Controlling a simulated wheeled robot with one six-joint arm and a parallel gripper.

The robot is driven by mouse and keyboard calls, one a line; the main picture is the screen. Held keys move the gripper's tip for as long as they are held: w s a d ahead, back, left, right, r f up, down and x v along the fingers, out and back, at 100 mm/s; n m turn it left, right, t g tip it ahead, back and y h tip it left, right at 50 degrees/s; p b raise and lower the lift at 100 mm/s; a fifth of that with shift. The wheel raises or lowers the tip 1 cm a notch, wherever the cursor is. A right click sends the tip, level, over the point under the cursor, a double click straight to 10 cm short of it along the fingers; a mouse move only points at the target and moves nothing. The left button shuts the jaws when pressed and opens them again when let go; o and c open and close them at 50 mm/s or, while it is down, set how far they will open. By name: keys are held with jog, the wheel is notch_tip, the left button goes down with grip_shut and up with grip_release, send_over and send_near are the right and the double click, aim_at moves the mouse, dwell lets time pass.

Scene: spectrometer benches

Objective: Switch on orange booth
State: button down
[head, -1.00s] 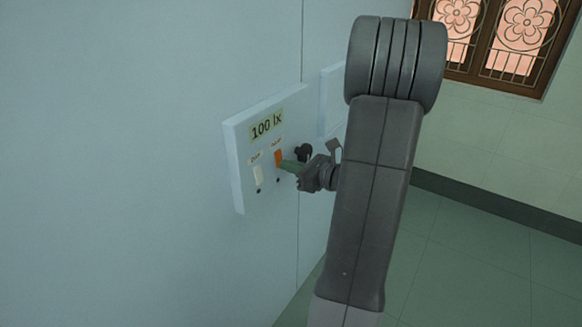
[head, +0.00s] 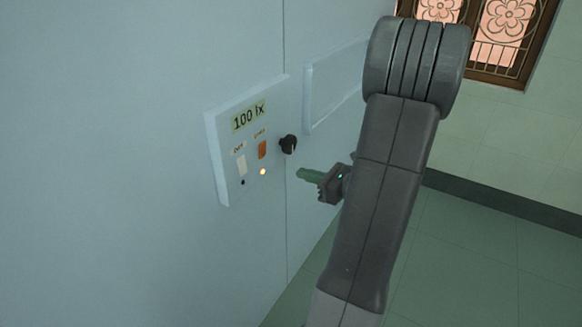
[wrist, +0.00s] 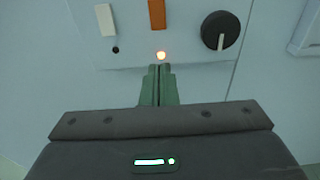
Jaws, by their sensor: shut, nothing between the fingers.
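The control panel (head: 218,160) is on the pale wall and its display (head: 248,115) reads "100 lx". The orange switch (head: 262,149) is at its right, with a lit lamp (head: 263,172) below it. The wrist view shows the orange switch (wrist: 157,14) at the top and the glowing lamp (wrist: 161,56) under it. The white switch (head: 241,166) is to the left with a dark lamp (head: 243,182) below. My gripper (head: 302,174) is shut and empty, apart from the panel, to the right of the lit lamp. Its green fingers (wrist: 159,72) are together in the wrist view.
A black knob (head: 288,144) sticks out at the panel's right, also in the wrist view (wrist: 220,30). A pale raised frame (head: 335,85) is on the wall further right. Open floor (head: 480,250) lies at the right, below a window (head: 490,40).

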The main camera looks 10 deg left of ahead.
jog(key=v, duration=0.3)
jog(key=shift+d+f, duration=0.15)
jog(key=shift+f, duration=0.2)
